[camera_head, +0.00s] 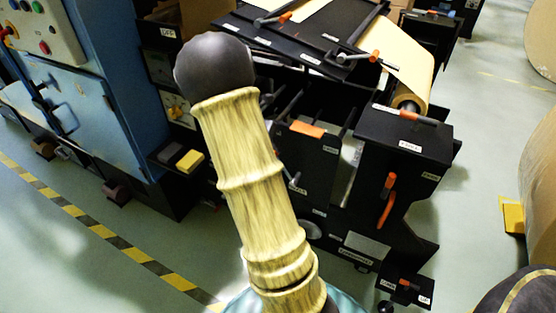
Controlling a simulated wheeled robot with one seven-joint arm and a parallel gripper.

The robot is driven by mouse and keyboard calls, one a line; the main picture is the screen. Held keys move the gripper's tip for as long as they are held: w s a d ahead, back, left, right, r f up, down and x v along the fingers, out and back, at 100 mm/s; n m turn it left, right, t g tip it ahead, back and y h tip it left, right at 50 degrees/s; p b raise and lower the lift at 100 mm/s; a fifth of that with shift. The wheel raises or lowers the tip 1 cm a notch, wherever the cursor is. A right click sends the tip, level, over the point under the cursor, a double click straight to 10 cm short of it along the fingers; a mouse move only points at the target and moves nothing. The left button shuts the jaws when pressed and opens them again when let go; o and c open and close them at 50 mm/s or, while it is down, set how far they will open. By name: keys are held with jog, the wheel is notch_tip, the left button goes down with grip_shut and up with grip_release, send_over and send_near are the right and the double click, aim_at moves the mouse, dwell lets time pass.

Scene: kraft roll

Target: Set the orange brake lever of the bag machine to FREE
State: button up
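The black bag machine (404,140) stands at centre right, with a kraft paper web (400,58) running down to a roller at its right side. Several orange-handled levers show on it: one on the top right box (410,114), a lever on that box's front (389,185) with a curved orange handle (386,210) below it, and a small one low at the front (407,286). I cannot tell which is the brake lever; the labels are too small to read, so FREE cannot be made out. My gripper is not in view; my cream arm fills the middle and hides part of the machine.
A blue cabinet (95,100) with buttons stands at the left. A yellow-black floor stripe (100,231) runs beside it. Large brown rolls (540,170) stand at the right edge, near a yellow block (512,216). Green floor (478,150) is open between the machine and rolls.

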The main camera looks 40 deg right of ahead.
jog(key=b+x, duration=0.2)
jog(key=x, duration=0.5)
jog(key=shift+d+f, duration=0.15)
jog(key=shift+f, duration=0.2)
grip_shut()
